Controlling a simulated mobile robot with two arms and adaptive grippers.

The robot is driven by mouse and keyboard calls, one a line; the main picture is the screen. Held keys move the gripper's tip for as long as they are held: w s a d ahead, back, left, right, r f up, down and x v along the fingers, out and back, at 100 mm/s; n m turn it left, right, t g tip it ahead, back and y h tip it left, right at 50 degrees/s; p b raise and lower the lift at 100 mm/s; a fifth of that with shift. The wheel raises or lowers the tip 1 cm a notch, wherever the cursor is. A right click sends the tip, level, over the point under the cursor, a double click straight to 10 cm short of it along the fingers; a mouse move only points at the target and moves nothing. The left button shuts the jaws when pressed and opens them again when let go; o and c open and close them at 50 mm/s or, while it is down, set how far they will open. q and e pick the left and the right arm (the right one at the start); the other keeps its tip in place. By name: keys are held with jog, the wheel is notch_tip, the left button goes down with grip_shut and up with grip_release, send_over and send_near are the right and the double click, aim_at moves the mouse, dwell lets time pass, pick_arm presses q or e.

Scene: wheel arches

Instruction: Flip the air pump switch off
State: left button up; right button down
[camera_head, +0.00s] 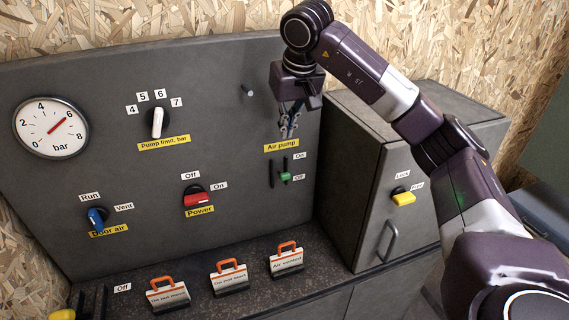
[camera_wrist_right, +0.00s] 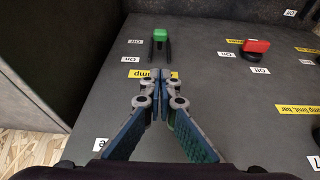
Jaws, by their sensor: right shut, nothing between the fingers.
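The air pump switch (camera_head: 285,177) has a green knob between dark upright rails on the grey panel. The knob sits at the lower end, level with the lower label, Off (camera_head: 299,177), below the On label (camera_head: 299,155). My right gripper (camera_head: 291,136) is shut and empty, just above the yellow Air pump label (camera_head: 281,146). In the right wrist view, the closed fingertips (camera_wrist_right: 162,78) are over that label, and the green knob (camera_wrist_right: 160,34) is beyond them, apart from the fingers. My left gripper is not in view.
The red Power switch (camera_head: 197,199), blue door air knob (camera_head: 96,217) and white pump limit knob (camera_head: 157,123) are left on the panel. A gauge (camera_head: 51,128) points near 6. A cabinet (camera_head: 365,160) with a yellow lock knob stands right. Several tags (camera_head: 286,262) stand on the bench below.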

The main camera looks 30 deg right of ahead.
jog(key=p, duration=0.3)
send_over(285, 174)
jog(key=w, duration=0.2)
notch_tip(285, 174, down, 8)
jog(key=shift+s+d+f, duration=0.15)
jog(key=shift+s+f, duration=0.25)
jog(key=shift+f, duration=0.25)
jog(key=shift+s+f, duration=0.25)
jog(key=shift+f, duration=0.2)
jog(key=shift+s+a+f+p, duration=0.2)
jog(key=shift+s+f+p, duration=0.2)
jog(key=shift+f, duration=0.25)
jog(key=shift+w+f, duration=0.1)
jog(key=shift+f, duration=0.05)
